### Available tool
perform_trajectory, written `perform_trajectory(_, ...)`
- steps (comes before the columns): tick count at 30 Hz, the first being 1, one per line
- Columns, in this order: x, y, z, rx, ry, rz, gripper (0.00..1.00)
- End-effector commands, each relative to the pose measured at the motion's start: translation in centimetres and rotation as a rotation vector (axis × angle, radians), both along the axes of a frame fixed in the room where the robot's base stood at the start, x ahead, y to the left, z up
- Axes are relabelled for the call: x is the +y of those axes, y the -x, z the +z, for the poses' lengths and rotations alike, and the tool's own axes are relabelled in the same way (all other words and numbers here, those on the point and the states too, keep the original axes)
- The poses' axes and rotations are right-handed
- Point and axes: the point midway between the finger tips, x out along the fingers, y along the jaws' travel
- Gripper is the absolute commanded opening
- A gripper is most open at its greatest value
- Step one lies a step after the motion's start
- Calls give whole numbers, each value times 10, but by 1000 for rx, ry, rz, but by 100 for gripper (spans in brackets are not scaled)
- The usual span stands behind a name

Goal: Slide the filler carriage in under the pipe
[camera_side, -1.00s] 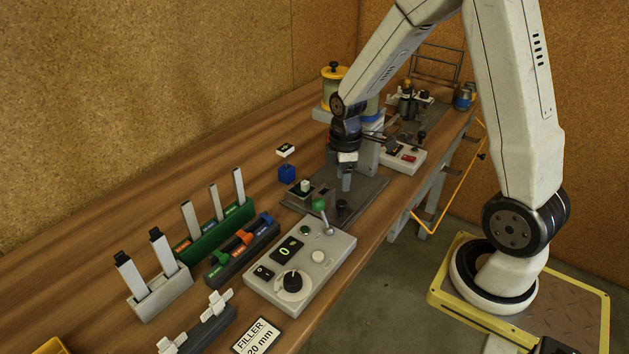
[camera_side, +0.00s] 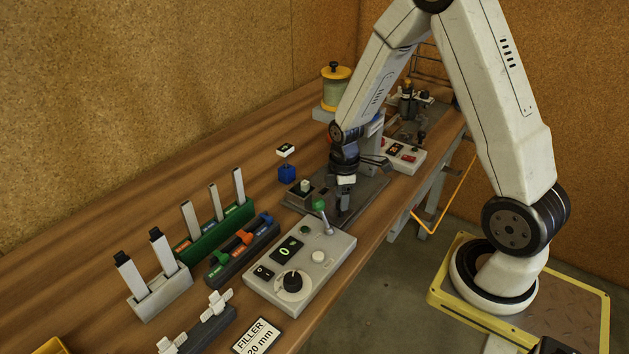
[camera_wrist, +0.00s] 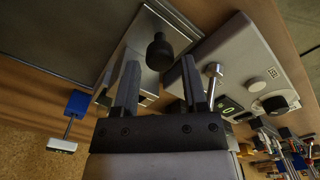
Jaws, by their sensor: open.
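The filler carriage looks to be the grey metal piece (camera_wrist: 140,38) with an upright black knob (camera_wrist: 159,48) in the wrist view. My gripper (camera_side: 344,206) is low over the plate, fingers pointing down and apart. In the wrist view the knob shows between and just beyond the open fingers of my gripper (camera_wrist: 160,68), with gaps on both sides. My fingers hide the knob in the side view. I cannot make out the pipe.
A blue block (camera_side: 287,173) is left of the plate. Racks of gauges (camera_side: 222,225) stand front left.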

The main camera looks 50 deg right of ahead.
Motion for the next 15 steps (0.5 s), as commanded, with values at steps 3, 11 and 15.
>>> perform_trajectory(3,0,0,-10,1,-1,0,55)
perform_trajectory(11,0,0,-18,-1,1,0,55)
perform_trajectory(15,0,0,-18,-1,0,0,55)
